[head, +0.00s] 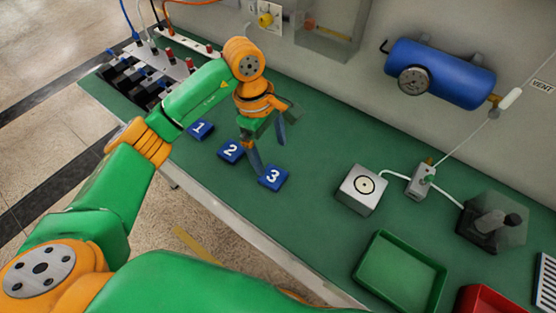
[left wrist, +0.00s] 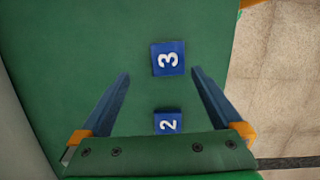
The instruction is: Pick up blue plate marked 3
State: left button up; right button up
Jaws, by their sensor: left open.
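The blue plate marked 3 (head: 273,177) lies flat on the green bench top, the rightmost of three blue plates. In the left wrist view the same plate (left wrist: 168,58) lies ahead of the fingertips, roughly between their lines. My left gripper (head: 269,157) is open and empty above the bench, just behind and left of plate 3. Its two blue fingers also show spread apart in the left wrist view (left wrist: 160,76). The plate marked 2 (head: 231,151) lies to the left, and in the left wrist view (left wrist: 168,122) it is between the fingers near the palm. My right gripper is not seen.
The plate marked 1 (head: 200,129) lies farther left. A silver box (head: 361,190), a green tray (head: 399,276) and a red tray (head: 490,302) stand to the right. A blue tank (head: 440,73) hangs on the back wall. Bench around plate 3 is clear.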

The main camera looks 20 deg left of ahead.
aim_at(273, 175)
pick_arm(q)
jog(key=shift+s+f+y+p, duration=0.3)
jog(key=shift+s+f+p, duration=0.65)
jog(key=shift+f+p, duration=0.25)
jog(key=f, duration=0.4)
jog(key=shift+w+d+p, duration=0.25)
jog(key=shift+d+p, duration=0.05)
jog(key=shift+s, duration=0.1)
jog(key=c, duration=1.4)
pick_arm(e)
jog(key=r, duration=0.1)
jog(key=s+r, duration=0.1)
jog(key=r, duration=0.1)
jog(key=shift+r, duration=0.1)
pick_arm(q)
jog(key=shift+r, duration=0.15)
